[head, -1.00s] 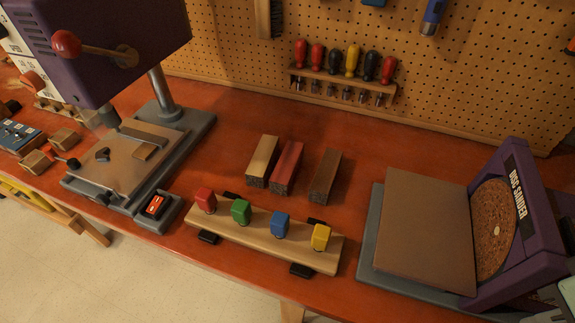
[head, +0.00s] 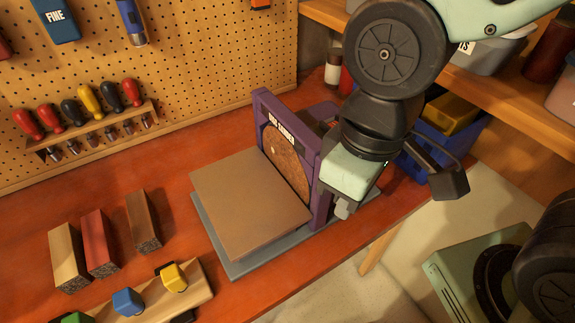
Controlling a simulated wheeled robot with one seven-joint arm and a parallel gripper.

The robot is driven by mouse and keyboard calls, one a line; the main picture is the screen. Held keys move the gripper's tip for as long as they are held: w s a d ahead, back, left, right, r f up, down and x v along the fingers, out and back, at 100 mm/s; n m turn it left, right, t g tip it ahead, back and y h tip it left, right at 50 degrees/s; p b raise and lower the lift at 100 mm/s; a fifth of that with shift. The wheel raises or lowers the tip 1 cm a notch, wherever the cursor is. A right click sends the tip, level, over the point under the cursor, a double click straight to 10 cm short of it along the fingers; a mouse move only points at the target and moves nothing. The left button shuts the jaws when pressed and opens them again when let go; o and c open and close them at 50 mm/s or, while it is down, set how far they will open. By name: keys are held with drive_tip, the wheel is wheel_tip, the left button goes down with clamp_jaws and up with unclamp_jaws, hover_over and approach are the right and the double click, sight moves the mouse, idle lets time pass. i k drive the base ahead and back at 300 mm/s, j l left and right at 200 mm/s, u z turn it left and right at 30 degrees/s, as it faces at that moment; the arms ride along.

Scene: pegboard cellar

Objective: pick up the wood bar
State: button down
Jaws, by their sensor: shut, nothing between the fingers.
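Three bars lie side by side on the red-orange bench at the left of the head view: a pale wood bar (head: 68,258), a red bar (head: 99,244) and a dark brown wood bar (head: 143,222). Their near ends are dark and speckled. Which one the task means cannot be told from the picture. My gripper (head: 342,209) hangs at the right, in front of the disc sander's right side. It is shut and empty, well away from the bars, with the sander between them.
The disc sander (head: 245,201) stands mid-bench. A board with coloured blocks (head: 190,290) lies in front of the bars. A screwdriver rack (head: 95,131) is on the pegboard behind. A blue crate (head: 425,160) stands beyond my gripper. Bench between bars and sander is clear.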

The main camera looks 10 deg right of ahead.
sight(102, 259)
drive_tip(key=j+u, duration=0.1)
drive_tip(key=u, duration=0.35)
drive_tip(key=j+u, duration=0.15)
drive_tip(key=u, duration=0.25)
drive_tip(key=j+u, duration=0.1)
drive_tip(key=u, duration=0.35)
drive_tip(key=j+u, duration=0.1)
drive_tip(key=u, duration=0.35)
